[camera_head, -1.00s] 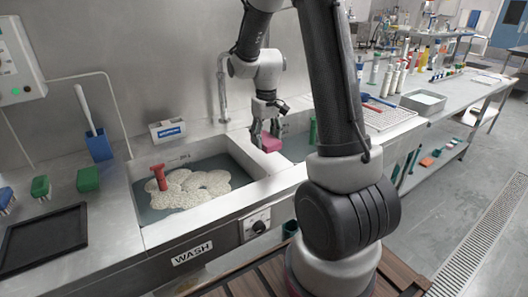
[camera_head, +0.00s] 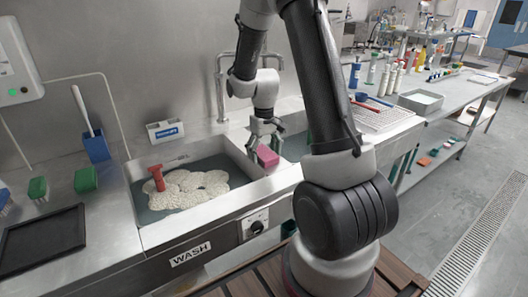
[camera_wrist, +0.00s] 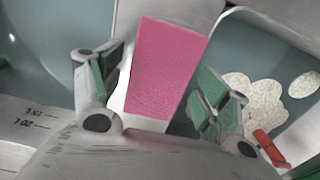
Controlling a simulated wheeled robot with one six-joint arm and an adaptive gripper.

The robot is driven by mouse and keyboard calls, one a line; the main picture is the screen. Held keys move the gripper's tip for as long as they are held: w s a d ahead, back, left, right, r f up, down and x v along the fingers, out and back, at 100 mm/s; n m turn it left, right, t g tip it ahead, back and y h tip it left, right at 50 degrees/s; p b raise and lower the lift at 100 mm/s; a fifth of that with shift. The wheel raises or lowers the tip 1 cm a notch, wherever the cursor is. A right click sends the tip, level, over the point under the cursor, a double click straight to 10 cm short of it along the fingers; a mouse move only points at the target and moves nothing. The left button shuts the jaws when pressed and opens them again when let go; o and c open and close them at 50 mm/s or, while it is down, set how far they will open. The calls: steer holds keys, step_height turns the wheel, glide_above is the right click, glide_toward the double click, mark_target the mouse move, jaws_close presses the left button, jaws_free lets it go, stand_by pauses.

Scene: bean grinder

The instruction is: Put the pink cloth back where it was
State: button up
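The pink cloth (camera_head: 268,156) is a small folded block on the rim between the two sink basins. In the wrist view the cloth (camera_wrist: 165,68) lies between my fingers, with narrow gaps seen on both sides. My gripper (camera_head: 264,144) is at the cloth, pointing down. Its green-padded fingers (camera_wrist: 157,100) are spread apart and do not appear to clamp the cloth. A pale strip of the rim shows along the cloth's left edge in the wrist view. The cloth's underside is hidden.
A tap (camera_head: 219,90) stands behind. My arm hides much of the right basin. Green brushes (camera_head: 88,180) and a black tray (camera_head: 43,240) are at left; a white rack (camera_head: 380,118) is at right.

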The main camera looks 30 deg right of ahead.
steer(key=shift+r, duration=0.1)
step_height(320, 180, up, 11)
step_height(320, 180, up, 5)
glide_above(264, 153)
steer(key=s+a, duration=0.1)
steer(key=s, duration=0.2)
steer(key=s+a+r+t, duration=0.2)
steer(key=s+r, duration=0.2)
steer(key=s, duration=0.6)
steer(key=s+a+r+t, duration=0.2)
steer(key=s+r, duration=0.1)
steer(key=s, duration=0.7)
steer(key=shift+s+r, duration=0.15)
steer(key=shift+r, duration=0.2)
